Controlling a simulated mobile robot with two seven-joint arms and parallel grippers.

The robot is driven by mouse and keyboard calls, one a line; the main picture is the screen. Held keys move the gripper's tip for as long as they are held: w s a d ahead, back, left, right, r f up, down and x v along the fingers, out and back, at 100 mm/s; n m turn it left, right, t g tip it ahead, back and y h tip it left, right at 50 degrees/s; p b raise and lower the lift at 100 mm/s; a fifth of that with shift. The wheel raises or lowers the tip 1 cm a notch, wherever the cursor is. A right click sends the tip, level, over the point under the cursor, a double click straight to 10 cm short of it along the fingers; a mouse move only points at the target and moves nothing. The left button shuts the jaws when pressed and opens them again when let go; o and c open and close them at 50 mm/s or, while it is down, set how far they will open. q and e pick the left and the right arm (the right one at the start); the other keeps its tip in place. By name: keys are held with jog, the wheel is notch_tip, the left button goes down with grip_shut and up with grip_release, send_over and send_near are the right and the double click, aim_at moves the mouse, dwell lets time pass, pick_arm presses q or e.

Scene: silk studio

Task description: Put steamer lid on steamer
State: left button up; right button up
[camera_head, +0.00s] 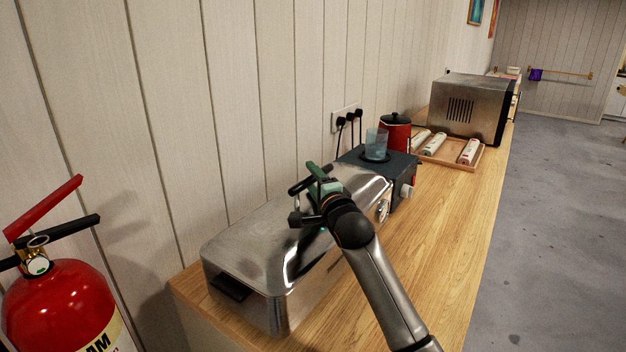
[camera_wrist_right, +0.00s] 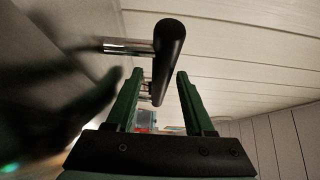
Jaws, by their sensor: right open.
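The steamer (camera_head: 239,299) is a shiny metal box with a dark side handle at the near end of the wooden counter. Its rounded metal lid (camera_head: 250,238) appears to lie over it; I cannot make out a clear seam. The lid's black bar handle (camera_head: 299,186) also shows in the right wrist view (camera_wrist_right: 170,45), on metal posts. My right gripper (camera_head: 322,181) is over the lid at the handle. In the wrist view its green fingers (camera_wrist_right: 160,76) are open, with the handle between them and no clear grip. My left gripper is out of view.
A dark appliance (camera_head: 402,187) with a blue glass (camera_head: 376,144) stands just behind the steamer. A red canister (camera_head: 395,133), a wooden tray (camera_head: 452,160) and a metal oven (camera_head: 470,107) are farther back. A fire extinguisher (camera_head: 60,305) is at left. The counter's right strip (camera_head: 440,220) is clear.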

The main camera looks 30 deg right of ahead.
jog(key=shift+s+a+r, duration=0.1)
jog(key=shift+r, duration=0.1)
jog(key=p+v, duration=0.3)
jog(key=v, duration=0.7)
jog(key=shift+s+p, duration=0.35)
jog(key=shift+p, duration=0.05)
jog(key=shift+s+a, duration=0.1)
jog(key=shift+s, duration=0.45)
